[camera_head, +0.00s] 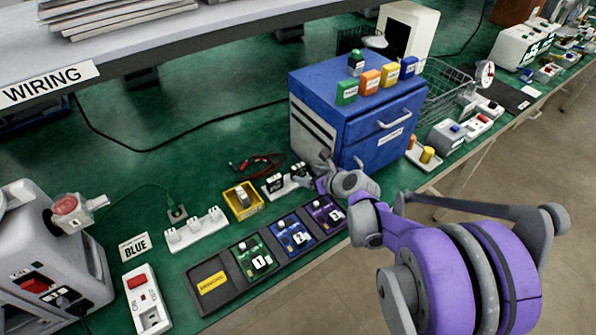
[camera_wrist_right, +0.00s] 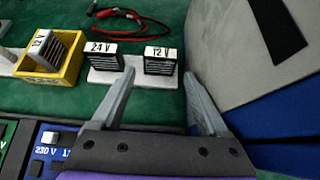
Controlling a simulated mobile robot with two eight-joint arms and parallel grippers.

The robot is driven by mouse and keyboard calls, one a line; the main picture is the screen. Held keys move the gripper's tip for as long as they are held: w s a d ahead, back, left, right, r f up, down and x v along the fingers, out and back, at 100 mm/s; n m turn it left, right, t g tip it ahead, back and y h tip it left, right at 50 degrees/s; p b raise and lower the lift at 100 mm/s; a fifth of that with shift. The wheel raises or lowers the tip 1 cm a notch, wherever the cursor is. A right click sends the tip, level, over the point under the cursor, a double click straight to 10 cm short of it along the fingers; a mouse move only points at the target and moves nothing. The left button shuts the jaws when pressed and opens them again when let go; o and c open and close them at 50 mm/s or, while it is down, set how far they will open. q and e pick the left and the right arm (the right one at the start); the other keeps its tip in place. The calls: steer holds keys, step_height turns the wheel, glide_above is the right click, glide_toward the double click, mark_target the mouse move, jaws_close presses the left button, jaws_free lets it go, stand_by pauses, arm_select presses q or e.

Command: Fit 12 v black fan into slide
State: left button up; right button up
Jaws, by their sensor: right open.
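The 12 V black fan (camera_wrist_right: 160,65) stands upright in a white holder (camera_wrist_right: 105,77), beside the black 24 V fan (camera_wrist_right: 104,60). In the head view, the holder with its fans (camera_head: 275,186) is left of the blue cabinet, partly hidden by my right gripper (camera_head: 318,180). My right gripper is open and empty. In the right wrist view, its fingertips (camera_wrist_right: 158,82) point toward the 12 V fan, which shows between them. I cannot tell which part is the slide. A black tray (camera_head: 190,272) holds green, blue and purple boards. My left gripper is out of view.
The blue cabinet (camera_head: 345,150) stands close to the right gripper. A yellow box (camera_head: 232,208) with a fan-like part in it lies left of the holder. A red and black cable (camera_head: 255,162) lies behind. The bench's front edge is near the tray.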

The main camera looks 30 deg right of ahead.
mark_target(300, 169)
steer(key=x, duration=0.6)
steer(key=shift+w+r, duration=0.2)
steer(key=shift+w, duration=0.25)
steer(key=c, duration=1.1)
steer(key=shift+r, duration=0.15)
